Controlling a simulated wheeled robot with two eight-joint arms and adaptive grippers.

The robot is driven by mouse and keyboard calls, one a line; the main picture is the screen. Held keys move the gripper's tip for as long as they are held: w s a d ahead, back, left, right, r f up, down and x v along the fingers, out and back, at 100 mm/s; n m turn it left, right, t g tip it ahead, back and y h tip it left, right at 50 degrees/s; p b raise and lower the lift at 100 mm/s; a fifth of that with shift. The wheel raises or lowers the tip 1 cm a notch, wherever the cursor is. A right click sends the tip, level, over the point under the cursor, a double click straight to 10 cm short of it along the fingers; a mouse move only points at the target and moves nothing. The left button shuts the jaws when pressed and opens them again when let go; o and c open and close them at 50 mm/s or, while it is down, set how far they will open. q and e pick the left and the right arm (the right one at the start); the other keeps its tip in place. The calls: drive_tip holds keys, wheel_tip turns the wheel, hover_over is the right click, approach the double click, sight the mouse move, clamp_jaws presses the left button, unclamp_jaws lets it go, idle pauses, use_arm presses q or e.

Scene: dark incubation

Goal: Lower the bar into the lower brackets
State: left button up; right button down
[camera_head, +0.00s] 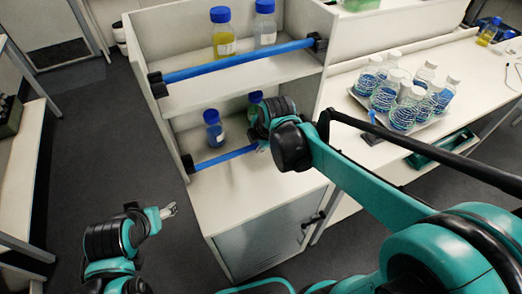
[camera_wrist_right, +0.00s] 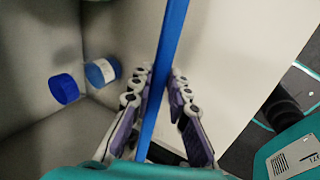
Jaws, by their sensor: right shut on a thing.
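The lower blue bar (camera_head: 225,157) runs across the lower shelf front, its left end at the dark lower left bracket (camera_head: 187,163). I cannot tell if it is seated there. Its right end and the lower right bracket are hidden behind my right arm. My right gripper (camera_head: 263,146) is at the bar's right part, mostly hidden by its own wrist. In the right wrist view the bar (camera_wrist_right: 173,35) passes between the two fingers of the gripper (camera_wrist_right: 163,98), which is shut on it. My left gripper (camera_head: 170,210) is away from the shelf, low at left; its jaw opening is unclear.
Another blue bar (camera_head: 235,62) spans the upper shelf in dark brackets. Blue-capped bottles (camera_head: 221,35) stand behind both bars; one (camera_head: 214,130) is close behind the lower bar. A tray of bottles (camera_head: 362,98) is on the right bench. Floor at left is clear.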

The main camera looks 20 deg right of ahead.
drive_tip(key=shift+w+a+f+b, duration=0.2)
drive_tip(key=shift+w+f+b, duration=0.45)
drive_tip(key=shift+w, duration=0.4)
drive_tip(key=shift+w+a+f+b, duration=0.2)
drive_tip(key=shift+w+f+b, duration=0.45)
drive_tip(key=shift+w, duration=0.35)
drive_tip(key=shift+w+a+f+b, duration=0.2)
drive_tip(key=shift+w+f+b, duration=0.45)
drive_tip(key=shift+w, duration=0.4)
drive_tip(key=c, duration=1.4)
unclamp_jaws()
drive_tip(key=shift+o, duration=0.2)
drive_tip(key=shift+r, duration=0.1)
drive_tip(key=v, duration=1.2)
